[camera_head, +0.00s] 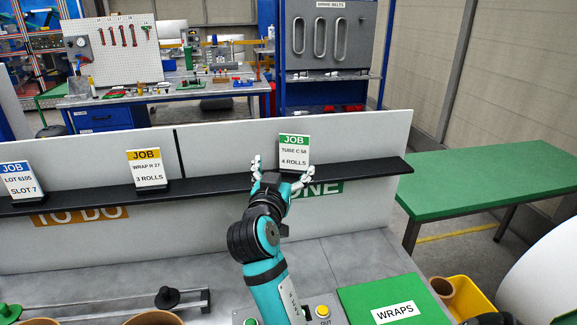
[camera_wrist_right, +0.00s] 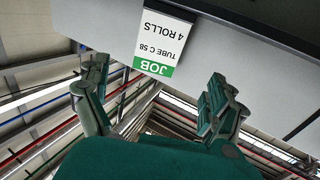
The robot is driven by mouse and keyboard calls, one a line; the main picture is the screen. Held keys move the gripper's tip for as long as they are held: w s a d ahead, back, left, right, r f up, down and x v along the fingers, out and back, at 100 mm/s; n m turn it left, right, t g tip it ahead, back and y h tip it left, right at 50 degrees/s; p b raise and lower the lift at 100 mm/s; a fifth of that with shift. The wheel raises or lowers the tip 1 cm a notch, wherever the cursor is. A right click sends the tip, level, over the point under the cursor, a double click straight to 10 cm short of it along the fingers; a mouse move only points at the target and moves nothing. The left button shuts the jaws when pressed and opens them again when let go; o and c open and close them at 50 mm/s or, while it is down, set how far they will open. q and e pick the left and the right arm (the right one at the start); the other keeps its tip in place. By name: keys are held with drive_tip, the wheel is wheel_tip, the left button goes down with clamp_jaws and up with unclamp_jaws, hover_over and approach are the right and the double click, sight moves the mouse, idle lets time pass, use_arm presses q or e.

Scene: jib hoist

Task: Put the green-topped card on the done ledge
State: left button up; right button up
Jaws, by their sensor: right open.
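The green-topped card (camera_head: 294,150) reads TUBE C 58, 4 ROLLS. It stands upright at the black ledge (camera_head: 372,166), over the partly hidden green DONE label (camera_head: 328,187). My right gripper (camera_head: 284,170) is open in front of the card, with its fingers spread to either side of the card's lower part. In the right wrist view the card (camera_wrist_right: 160,48) appears upside down beyond the gap between the open fingers (camera_wrist_right: 160,95), and nothing is clamped between them. The card's bottom edge is hidden behind the gripper in the head view. My left gripper is not in view.
A yellow-topped card (camera_head: 147,168) and a blue-topped card (camera_head: 19,181) stand on the ledge's left part, above the orange TO DO label (camera_head: 80,216). A dark divider (camera_head: 179,153) separates the sides. A green WRAPS panel (camera_head: 385,290) lies below right. The ledge's right end is clear.

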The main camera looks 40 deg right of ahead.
drive_tip(key=v, duration=0.3)
idle(0.5)
